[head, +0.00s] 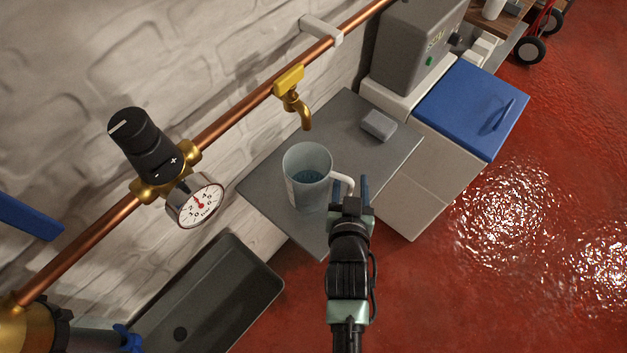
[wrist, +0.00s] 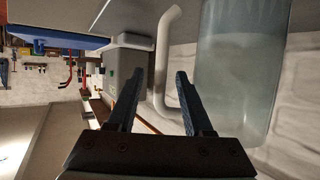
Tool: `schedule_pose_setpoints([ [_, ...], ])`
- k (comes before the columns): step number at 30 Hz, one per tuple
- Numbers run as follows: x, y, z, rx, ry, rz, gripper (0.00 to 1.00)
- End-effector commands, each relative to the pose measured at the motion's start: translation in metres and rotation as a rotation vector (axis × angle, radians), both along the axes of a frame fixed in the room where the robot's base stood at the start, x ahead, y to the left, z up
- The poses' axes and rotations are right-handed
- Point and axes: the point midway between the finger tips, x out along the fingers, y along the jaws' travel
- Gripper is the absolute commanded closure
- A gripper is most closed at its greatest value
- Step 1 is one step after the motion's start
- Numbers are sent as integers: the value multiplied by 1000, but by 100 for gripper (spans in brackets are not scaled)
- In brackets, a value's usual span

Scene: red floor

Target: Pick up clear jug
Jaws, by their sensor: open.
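The clear jug (head: 306,185) stands upright on a grey counter (head: 266,183), below a brass tap. Its white handle (head: 344,181) points right, toward my gripper (head: 357,189). In the wrist view the jug's see-through body (wrist: 238,75) fills the right side, and its handle (wrist: 160,62) shows between the tips of my open gripper (wrist: 160,74). I cannot tell whether either finger touches the handle. The gripper partly hides the handle's lower end in the head view.
The brass tap (head: 292,100) hangs from a copper pipe (head: 237,116) above the counter. A small grey block (head: 379,125) lies behind the jug. A blue-lidded box (head: 470,107) stands at right, and a dark sink (head: 215,300) is at lower left. The red floor (head: 490,260) is open at right.

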Motion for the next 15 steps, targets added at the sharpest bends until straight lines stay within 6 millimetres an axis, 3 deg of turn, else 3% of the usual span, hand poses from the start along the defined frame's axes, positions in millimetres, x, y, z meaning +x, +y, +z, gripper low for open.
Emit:
schedule_pose_setpoints([
  [4, 16, -3, -7, 1, 0, 1, 49],
  [13, 20, -4, -9, 0, 0, 0, 49],
  [15, 20, -4, -8, 0, 0, 0, 58],
])
